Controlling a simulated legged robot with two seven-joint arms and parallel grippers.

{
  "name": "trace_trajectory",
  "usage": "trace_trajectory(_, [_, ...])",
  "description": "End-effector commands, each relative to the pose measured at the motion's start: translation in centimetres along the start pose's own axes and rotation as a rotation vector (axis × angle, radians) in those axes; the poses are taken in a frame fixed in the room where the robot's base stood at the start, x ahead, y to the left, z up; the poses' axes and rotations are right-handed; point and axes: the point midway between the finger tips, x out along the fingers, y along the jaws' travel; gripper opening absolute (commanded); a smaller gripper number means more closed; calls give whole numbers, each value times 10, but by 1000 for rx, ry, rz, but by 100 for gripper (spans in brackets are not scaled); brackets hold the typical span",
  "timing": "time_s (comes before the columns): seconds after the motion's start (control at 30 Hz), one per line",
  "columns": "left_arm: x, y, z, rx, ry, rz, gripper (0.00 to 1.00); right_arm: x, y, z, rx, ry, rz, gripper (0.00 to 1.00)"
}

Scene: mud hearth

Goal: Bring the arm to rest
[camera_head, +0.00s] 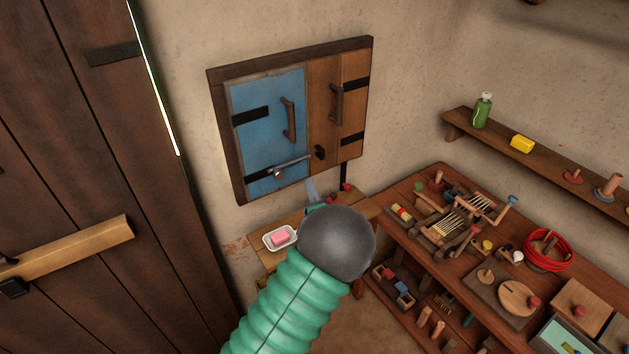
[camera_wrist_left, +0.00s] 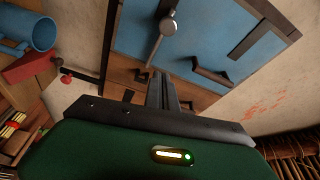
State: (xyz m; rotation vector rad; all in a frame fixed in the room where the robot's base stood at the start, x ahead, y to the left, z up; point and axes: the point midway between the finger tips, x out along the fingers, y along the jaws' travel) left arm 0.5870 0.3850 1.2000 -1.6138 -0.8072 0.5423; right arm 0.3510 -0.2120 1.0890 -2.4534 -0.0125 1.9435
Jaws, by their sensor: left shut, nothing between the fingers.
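My left arm (camera_head: 285,305) comes up from the bottom of the head view in a ribbed green sleeve with a dark round wrist. The wrist hides most of my left gripper (camera_head: 311,188); only a small part shows beyond it, below the wall cupboard. In the left wrist view the dark fingers of the left gripper (camera_wrist_left: 163,78) are together and empty, pointing towards the cupboard. The cupboard has a blue door (camera_head: 262,125) and a brown door (camera_head: 335,110); both look shut. A metal latch bar (camera_head: 293,164) lies across the lower blue door. My right gripper is not in view.
A small table with a pink soap in a white dish (camera_head: 271,242) stands close left of my wrist. A crowded workbench (camera_head: 400,222) fills the right, below a shelf (camera_head: 545,158). A dark plank door (camera_head: 90,180) with a wooden bar stands at left.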

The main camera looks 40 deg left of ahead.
Motion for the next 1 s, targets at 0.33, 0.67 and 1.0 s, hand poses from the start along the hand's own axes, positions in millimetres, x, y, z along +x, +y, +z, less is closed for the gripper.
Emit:
trace_trajectory(0.33, [-34,1,-10,7,2,-2,0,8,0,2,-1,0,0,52])
trace_trajectory(0.67, [-115,90,-44,-531,64,753,0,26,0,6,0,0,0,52])
trace_trajectory(1.0, [-307,112,56,-566,-491,1408,0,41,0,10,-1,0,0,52])
